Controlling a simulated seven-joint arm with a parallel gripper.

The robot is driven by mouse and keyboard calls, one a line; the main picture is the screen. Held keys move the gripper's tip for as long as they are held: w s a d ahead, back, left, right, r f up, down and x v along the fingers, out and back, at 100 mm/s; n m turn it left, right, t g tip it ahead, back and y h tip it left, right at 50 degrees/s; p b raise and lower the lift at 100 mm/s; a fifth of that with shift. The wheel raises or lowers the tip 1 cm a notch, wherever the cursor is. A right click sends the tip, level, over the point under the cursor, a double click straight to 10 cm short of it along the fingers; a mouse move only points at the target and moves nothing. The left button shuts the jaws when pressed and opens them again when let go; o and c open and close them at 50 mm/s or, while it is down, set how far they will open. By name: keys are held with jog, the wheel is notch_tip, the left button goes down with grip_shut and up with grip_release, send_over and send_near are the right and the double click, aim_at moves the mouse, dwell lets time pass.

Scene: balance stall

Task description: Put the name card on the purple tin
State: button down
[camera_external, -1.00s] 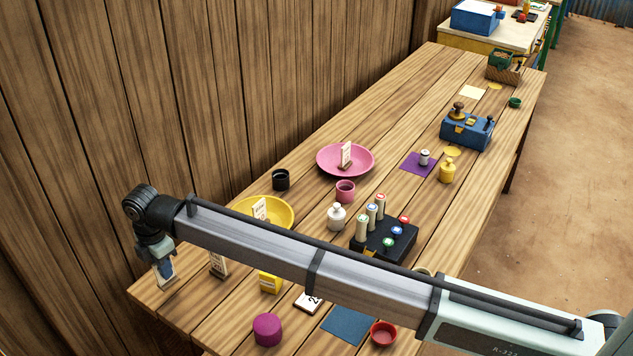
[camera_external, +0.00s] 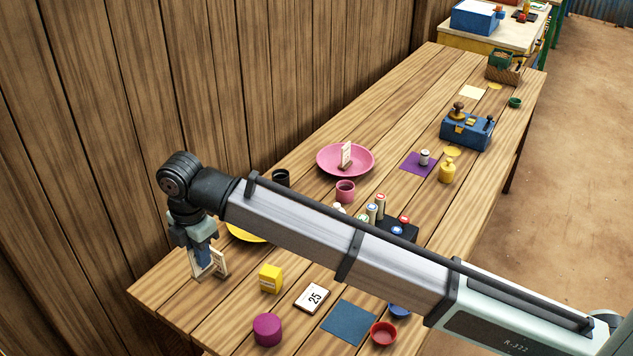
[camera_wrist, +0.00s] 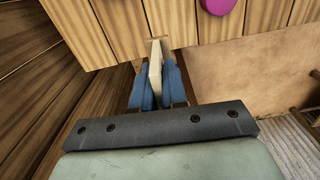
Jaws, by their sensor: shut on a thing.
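My gripper (camera_external: 203,252) has blue fingers and is shut on a small pale card, the name card (camera_external: 198,268), near the table's left end. In the wrist view the name card (camera_wrist: 155,68) stands edge-on between the fingers (camera_wrist: 156,88). Its writing cannot be read, and I cannot tell its exact height over the table. The purple tin (camera_external: 267,330) is a short round tin at the near edge of the table, to the right of and nearer than my gripper. Its top shows bare. The tin (camera_wrist: 220,4) is cut off at the wrist view's top edge.
A yellow box (camera_external: 270,278), a card marked 25 (camera_external: 312,297), a blue mat (camera_external: 349,322) and a red bowl (camera_external: 383,333) lie around the tin. My arm hides part of the yellow plate (camera_external: 243,233).

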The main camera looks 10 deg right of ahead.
jog(key=s+d+f, duration=0.1)
jog(key=s+d, duration=0.5)
jog(key=d, duration=0.4)
send_over(267, 324)
jog(key=shift+n, duration=0.3)
jog(key=shift+f, duration=5.35)
jog(key=c, duration=1.6)
grip_release()
jog(key=shift+f, duration=0.15)
jog(key=shift+c, duration=0.2)
jog(key=o, duration=0.5)
jog(key=shift+r, duration=0.2)
notch_tip(267, 324, up, 12)
